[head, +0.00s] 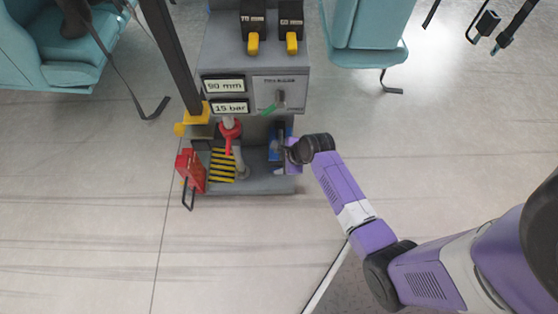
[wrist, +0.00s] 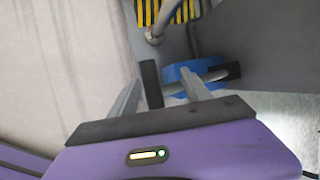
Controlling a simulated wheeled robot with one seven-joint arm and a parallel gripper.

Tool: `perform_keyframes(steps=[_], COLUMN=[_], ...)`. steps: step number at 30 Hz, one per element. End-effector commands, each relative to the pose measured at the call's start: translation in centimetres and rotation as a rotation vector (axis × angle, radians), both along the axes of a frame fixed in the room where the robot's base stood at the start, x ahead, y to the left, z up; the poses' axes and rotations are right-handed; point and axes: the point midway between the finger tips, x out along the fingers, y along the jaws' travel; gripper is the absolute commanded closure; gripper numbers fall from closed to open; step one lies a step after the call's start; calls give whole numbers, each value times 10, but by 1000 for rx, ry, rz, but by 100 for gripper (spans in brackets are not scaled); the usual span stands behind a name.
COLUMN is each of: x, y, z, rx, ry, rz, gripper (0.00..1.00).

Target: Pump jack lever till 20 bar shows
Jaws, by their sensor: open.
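The dark grey jack unit (head: 250,62) has a "15 bar" display (head: 230,107) below a "90 mm" display (head: 225,85). My gripper (head: 287,153) is at the lower right of the unit, beside a blue part (head: 275,140). In the wrist view my gripper (wrist: 162,75) is open, its two fingers reaching toward the blue part (wrist: 183,72). I cannot tell whether the fingers touch the rod.
A black-and-yellow striped plate (head: 222,165) and a grey post (head: 240,163) are left of the gripper. Teal seats (head: 370,30) stand behind. The front floor is clear.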

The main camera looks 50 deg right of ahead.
Motion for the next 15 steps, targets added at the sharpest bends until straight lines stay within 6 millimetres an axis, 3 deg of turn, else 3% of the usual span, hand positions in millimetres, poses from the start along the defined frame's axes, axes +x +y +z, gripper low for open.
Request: perform_keyframes(steps=[15], x=[-2], y=[-3], z=[5], rx=[-4], ry=[-1], rz=[-5], gripper=[38])
